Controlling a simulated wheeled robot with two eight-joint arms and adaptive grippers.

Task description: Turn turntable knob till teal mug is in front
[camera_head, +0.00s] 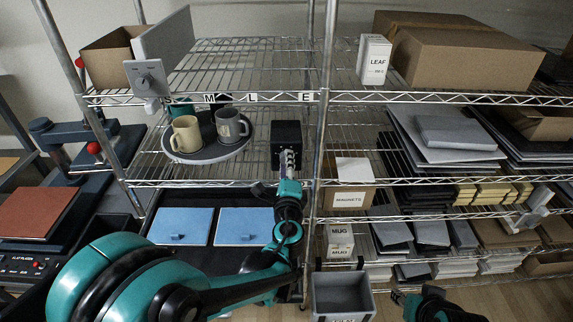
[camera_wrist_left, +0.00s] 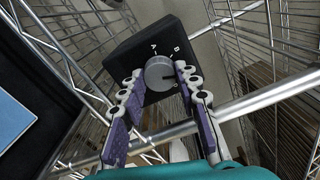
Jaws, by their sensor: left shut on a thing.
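The round grey turntable (camera_head: 212,156) stands on the wire shelf. A cream mug (camera_head: 186,137) is at its front left and a grey mug (camera_head: 229,127) at its right. The teal mug (camera_head: 180,108) is at the back left, mostly hidden. A dark mug is partly visible at the back. A black box (camera_head: 286,134) right of the turntable carries a grey round knob (camera_wrist_left: 160,72), with marks A and B above it in the left wrist view. My left gripper (camera_head: 288,160) is shut on the knob, with its fingers (camera_wrist_left: 160,80) on both sides. My right gripper (camera_head: 425,304) is low at the right; its fingers are unclear.
A second dial (camera_head: 146,80) sits on a panel on the upper shelf. A shelf post (camera_head: 322,110) stands just right of the black box. Blue panels (camera_head: 183,225) lie below the turntable. A grey bin (camera_head: 342,296) stands low in the middle.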

